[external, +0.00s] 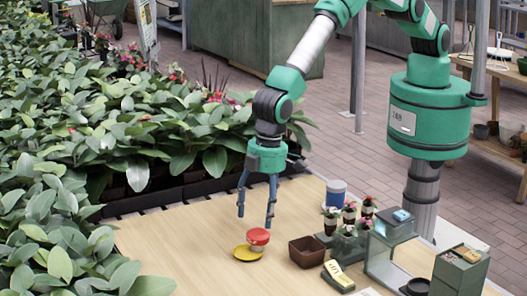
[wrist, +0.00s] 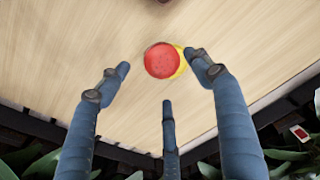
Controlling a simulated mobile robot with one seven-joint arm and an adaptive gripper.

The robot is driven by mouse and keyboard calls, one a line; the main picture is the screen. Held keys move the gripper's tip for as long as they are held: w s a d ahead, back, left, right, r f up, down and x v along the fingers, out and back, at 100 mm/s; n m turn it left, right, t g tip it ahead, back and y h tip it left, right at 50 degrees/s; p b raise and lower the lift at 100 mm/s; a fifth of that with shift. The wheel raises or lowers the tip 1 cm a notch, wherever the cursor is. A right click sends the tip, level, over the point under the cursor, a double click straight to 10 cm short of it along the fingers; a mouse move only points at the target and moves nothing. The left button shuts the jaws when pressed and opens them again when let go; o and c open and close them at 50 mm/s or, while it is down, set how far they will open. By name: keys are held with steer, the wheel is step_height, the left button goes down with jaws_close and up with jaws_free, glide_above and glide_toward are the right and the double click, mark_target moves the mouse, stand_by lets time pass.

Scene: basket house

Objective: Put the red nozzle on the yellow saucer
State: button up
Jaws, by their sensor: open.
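The red nozzle (external: 259,237) has a rounded red top and stands upright at the right side of the yellow saucer (external: 243,254), overlapping it. Its foot seems to rest on the saucer, but the exact contact is hard to see. In the wrist view the red nozzle (wrist: 161,61) covers most of the yellow saucer (wrist: 182,63), leaving a yellow crescent at its right. My gripper (external: 255,219) points down just above the nozzle. Its blue fingers are spread, with nothing between them, and their tips are clear of the nozzle.
A brown square pot (external: 307,252) stands right of the saucer. Small potted plants (external: 349,213), a blue-and-white cup (external: 336,193) and a scale-like device (external: 393,228) stand farther right. Leafy plants (external: 60,150) border the table's left. The wooden table (external: 180,235) is bare left of the saucer.

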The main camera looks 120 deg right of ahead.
steer(key=shift+s+r, duration=0.2)
steer(key=shift+r, duration=1.9)
